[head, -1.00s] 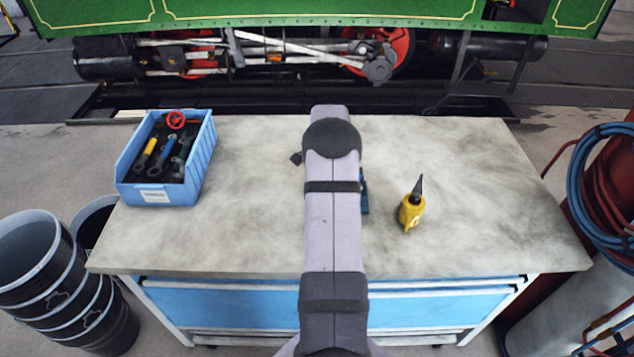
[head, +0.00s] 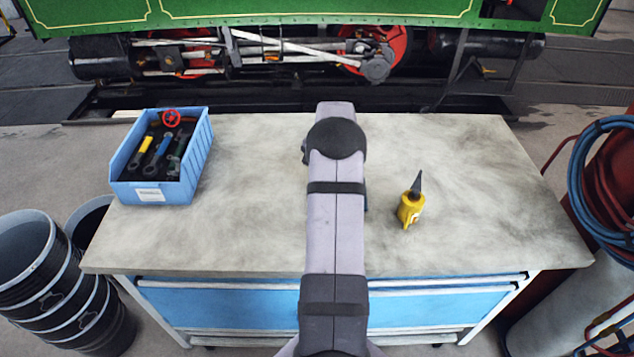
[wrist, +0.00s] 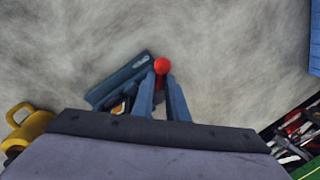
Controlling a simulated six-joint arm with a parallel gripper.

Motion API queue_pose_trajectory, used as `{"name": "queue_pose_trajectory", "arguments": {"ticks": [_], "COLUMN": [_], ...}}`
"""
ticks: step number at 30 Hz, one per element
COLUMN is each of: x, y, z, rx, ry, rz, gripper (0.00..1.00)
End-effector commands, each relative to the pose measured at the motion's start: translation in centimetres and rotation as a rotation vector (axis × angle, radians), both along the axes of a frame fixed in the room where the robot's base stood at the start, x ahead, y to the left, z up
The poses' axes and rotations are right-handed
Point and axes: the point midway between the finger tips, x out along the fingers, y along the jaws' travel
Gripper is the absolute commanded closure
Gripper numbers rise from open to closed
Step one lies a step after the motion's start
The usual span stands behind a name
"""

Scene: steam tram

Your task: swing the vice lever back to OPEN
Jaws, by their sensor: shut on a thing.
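The blue vice (wrist: 118,82) shows in the wrist view, lying at a slant on the worktop. The lever's red ball knob (wrist: 162,66) is at the vice's right end, between my fingertips. My gripper (wrist: 162,88) is shut on the lever just below the knob, one finger on each side. The lever's shaft is mostly hidden by the fingers. A pale mark shows on the vice's top, too small to read. No OPEN mark can be made out. In the head view my arm hides my gripper and nearly all of the vice.
A yellow oil can (head: 410,208) stands on the worktop (head: 470,160) right of my arm; it also shows in the wrist view (wrist: 30,128). A blue bin (head: 128,192) of tools stands at the left. The worktop between bin and arm is clear.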

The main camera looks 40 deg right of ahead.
Motion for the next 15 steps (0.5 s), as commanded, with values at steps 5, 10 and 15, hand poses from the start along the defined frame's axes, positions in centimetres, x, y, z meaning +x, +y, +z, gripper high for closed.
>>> {"name": "queue_pose_trajectory", "arguments": {"ticks": [5,10,15], "x": [0.01,-0.01,-0.02], "y": [0.38,0.35,0.22], "z": [-0.08,-0.09,-0.06], "rx": [0.008,0.007,0.004], "ry": [0.004,0.004,0.003], "rz": [0.008,0.006,0.004], "gripper": [1.0,0.68,0.68]}}
